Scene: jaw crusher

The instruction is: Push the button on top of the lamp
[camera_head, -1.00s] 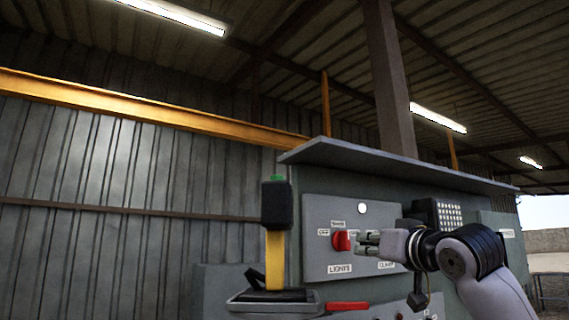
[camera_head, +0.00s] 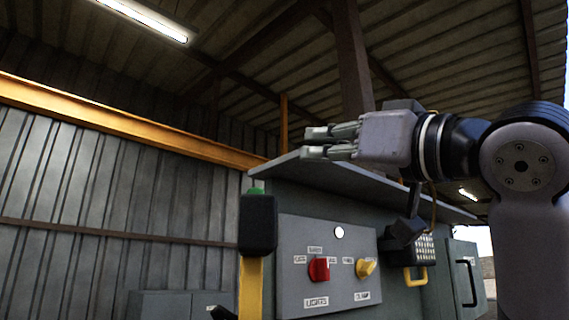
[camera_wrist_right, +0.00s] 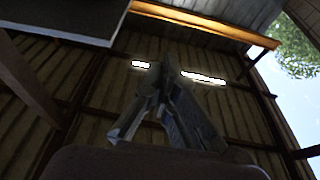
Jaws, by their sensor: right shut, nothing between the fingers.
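The lamp (camera_head: 258,224) has a dark boxy head on a yellow post and stands upright left of the control panel in the head view. A green button (camera_head: 255,191) sits on top of its head. My right gripper (camera_head: 308,143) is shut and empty. It appears above and to the right of the button, clearly apart from it, with its fingers pointing left. In the right wrist view the shut fingers (camera_wrist_right: 160,75) point up against the roof, and neither lamp nor button shows. My left gripper is not in view.
A grey control box with a sloping top (camera_head: 300,168) stands right of the lamp. Its panel (camera_head: 299,270) carries a red knob (camera_head: 319,269) and a yellow knob (camera_head: 366,267). A steel post (camera_head: 352,60) rises behind. Open air surrounds the button.

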